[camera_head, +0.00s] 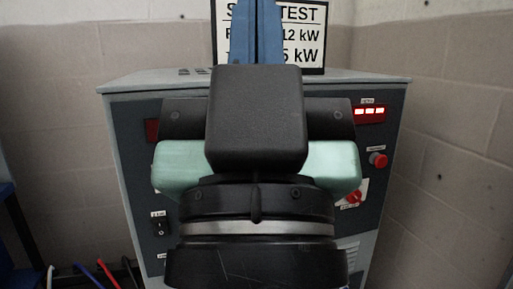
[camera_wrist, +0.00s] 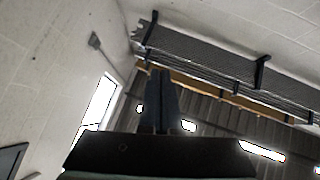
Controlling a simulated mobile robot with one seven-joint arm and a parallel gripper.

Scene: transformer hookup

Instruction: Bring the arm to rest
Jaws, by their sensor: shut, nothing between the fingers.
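My gripper (camera_head: 256,25) points upward in the head view, its blue fingers rising in front of the sign and running out of the top of the picture. In the wrist view my gripper (camera_wrist: 160,75) shows as two dark fingers close together, with nothing between them, against the wall and ceiling area. The gripper is shut and empty. My black and pale green arm stands folded upright in the middle of the head view and hides much of the cabinet front. The gripper touches nothing that I can see.
A grey cabinet (camera_head: 378,95) stands behind my arm, with a lit red display (camera_head: 370,114), a red button (camera_head: 378,160), a red knob (camera_head: 352,197) and a black switch (camera_head: 160,227). A sign (camera_head: 312,37) stands behind. Cables (camera_head: 105,272) lie lower left. The wrist view shows a ceiling tray (camera_wrist: 215,62).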

